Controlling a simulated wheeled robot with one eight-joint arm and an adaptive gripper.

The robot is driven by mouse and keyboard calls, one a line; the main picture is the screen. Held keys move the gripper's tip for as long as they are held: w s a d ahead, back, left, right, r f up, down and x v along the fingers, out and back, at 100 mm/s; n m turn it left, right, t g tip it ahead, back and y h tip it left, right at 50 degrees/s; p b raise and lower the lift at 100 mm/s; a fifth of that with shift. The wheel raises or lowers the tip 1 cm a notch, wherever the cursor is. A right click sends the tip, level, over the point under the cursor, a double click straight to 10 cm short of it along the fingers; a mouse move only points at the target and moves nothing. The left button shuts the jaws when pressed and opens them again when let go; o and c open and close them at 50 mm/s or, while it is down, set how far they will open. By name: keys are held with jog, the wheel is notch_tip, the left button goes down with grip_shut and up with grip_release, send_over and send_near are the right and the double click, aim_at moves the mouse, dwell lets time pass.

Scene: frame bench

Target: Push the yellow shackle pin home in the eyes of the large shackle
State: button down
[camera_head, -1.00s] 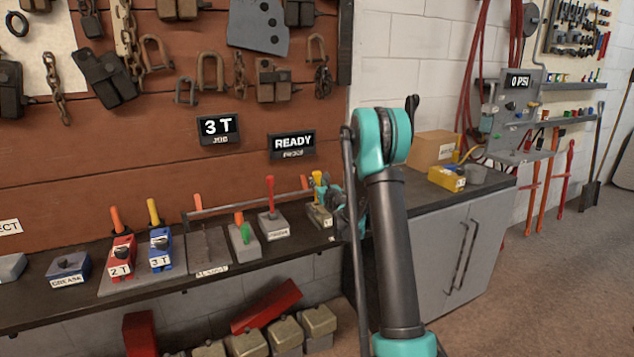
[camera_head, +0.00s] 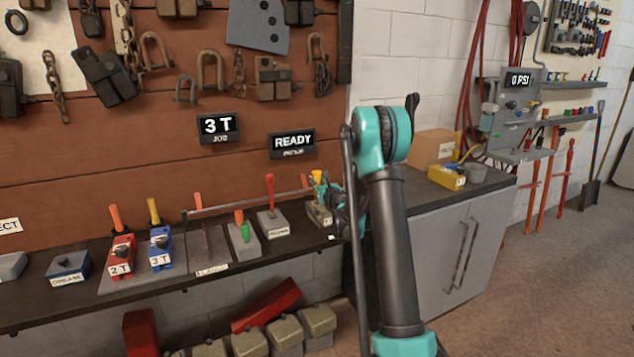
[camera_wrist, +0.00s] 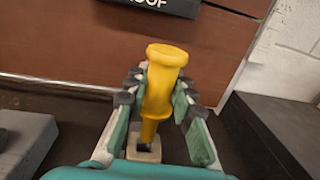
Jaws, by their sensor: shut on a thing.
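The yellow pin (camera_wrist: 160,95), with a wide round head, stands nearly upright between the fingers of my gripper (camera_wrist: 158,92) in the wrist view. My gripper is shut on it below the head. The pin's lower end is just above or in a small pale block (camera_wrist: 142,152); I cannot tell which. In the head view the pin's top (camera_head: 316,175) shows at my gripper (camera_head: 325,190), over a grey labelled block (camera_head: 319,214) at the bench's right end. Rusty shackles (camera_head: 212,72) hang on the board. I cannot make out which shackle is the large one.
Left of my gripper stand a red-handled lever (camera_head: 270,190) in a grey block, a green and orange-handled tool (camera_head: 243,228), a blue 3 T block (camera_head: 161,248) and a red 2 T block (camera_head: 121,255). A READY sign (camera_head: 292,143) is on the wall behind.

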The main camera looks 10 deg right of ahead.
aim_at(324, 211)
jog(key=shift+f, duration=3.4)
jog(key=c, duration=1.2)
grip_release()
jog(key=v, duration=0.7)
jog(key=shift+s, duration=0.25)
